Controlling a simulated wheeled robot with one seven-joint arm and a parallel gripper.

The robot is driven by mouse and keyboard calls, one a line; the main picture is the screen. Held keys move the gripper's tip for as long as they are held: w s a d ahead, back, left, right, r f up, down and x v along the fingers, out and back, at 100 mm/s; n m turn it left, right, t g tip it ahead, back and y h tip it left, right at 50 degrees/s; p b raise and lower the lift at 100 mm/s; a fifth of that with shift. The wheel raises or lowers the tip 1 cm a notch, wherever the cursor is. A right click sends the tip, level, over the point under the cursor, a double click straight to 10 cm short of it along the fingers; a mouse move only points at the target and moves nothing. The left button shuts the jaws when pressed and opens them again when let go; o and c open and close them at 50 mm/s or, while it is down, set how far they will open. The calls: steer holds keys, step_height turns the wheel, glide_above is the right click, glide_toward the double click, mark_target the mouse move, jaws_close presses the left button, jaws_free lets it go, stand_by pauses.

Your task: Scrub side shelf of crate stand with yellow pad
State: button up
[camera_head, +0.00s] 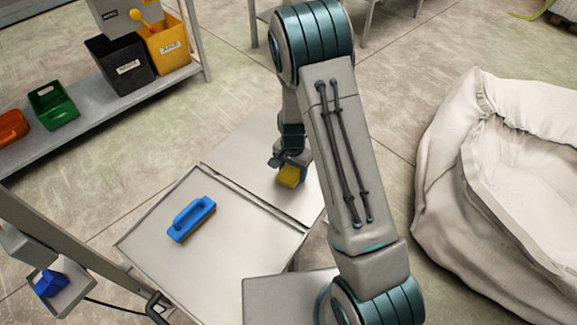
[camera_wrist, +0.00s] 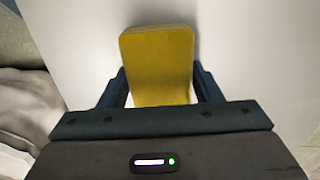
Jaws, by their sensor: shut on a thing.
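My gripper (camera_wrist: 160,92) is shut on the yellow pad (camera_wrist: 158,55), which sits between its two dark fingers in the wrist view. In the head view the pad (camera_head: 289,177) is at or just above the grey metal side shelf (camera_head: 240,160). I cannot tell whether it touches the surface. The shelf is the rear panel, joined along a seam to the larger panel of the stand (camera_head: 240,245). The arm hides part of the shelf's right side.
A blue-handled brush (camera_head: 190,218) lies on the larger panel. A large pale fabric bag (camera_head: 500,180) stands on the floor at right. A low rack (camera_head: 100,105) at the upper left holds black, yellow, green and orange bins. A blue object (camera_head: 48,284) sits in a holder at lower left.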

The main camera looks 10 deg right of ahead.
steer(key=shift+r+p, duration=2.25)
steer(key=shift+r, duration=0.8)
steer(key=shift+r, duration=0.1)
steer(key=shift+r+p, duration=1.15)
steer(key=shift+r, duration=0.3)
steer(key=shift+f, duration=0.2)
steer(key=shift+s+a+f+b, duration=0.25)
steer(key=shift+f+b, duration=0.6)
steer(key=shift+f, duration=0.3)
steer(key=shift+s+a+f+b, duration=0.2)
steer(key=shift+s+f+b, duration=0.1)
steer(key=shift+f+b, duration=0.75)
steer(key=shift+s+a+f+b, duration=0.25)
steer(key=shift+f+b, duration=0.45)
steer(key=shift+f, duration=0.55)
steer(key=shift+f+b, duration=0.8)
steer(key=shift+f, duration=0.25)
